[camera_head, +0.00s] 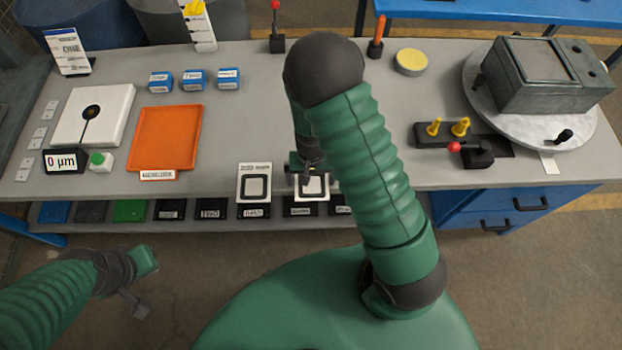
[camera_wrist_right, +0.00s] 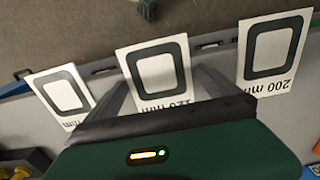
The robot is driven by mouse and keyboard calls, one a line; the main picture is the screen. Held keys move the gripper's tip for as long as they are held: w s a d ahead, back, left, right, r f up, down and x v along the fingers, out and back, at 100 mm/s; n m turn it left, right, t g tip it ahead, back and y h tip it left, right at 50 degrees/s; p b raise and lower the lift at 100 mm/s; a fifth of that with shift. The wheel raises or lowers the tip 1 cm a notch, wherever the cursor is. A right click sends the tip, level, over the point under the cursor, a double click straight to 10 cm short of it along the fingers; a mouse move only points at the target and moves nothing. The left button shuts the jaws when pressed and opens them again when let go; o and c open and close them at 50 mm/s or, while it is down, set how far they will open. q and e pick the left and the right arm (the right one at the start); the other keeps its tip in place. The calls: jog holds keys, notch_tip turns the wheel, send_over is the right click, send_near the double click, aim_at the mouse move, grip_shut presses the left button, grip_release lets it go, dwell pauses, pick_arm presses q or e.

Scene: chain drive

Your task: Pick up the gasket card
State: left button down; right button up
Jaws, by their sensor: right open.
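White gasket cards with a dark rounded square ring lie along the table's front edge. In the head view one card (camera_head: 254,198) lies left of my right gripper (camera_head: 311,169), and another card (camera_head: 314,196) lies under it, partly covered. In the right wrist view three cards show: one marked 200 mm (camera_wrist_right: 293,84), a middle one marked 120 mm (camera_wrist_right: 127,54), and one on the left (camera_wrist_right: 38,84) with its label mostly hidden. My right gripper is open, its fingers on either side of the middle card. My left gripper (camera_head: 143,281) is off the table; its jaws are unclear.
An orange tray (camera_head: 168,137), a white plate (camera_head: 117,102) and small blue boxes (camera_head: 193,80) stand on the left. A dark fixture with yellow pegs (camera_head: 447,134) and a grey machine on a round plate (camera_head: 545,80) stand on the right. Dark bins sit below the front edge.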

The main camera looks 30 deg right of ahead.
jog(key=c, duration=1.1)
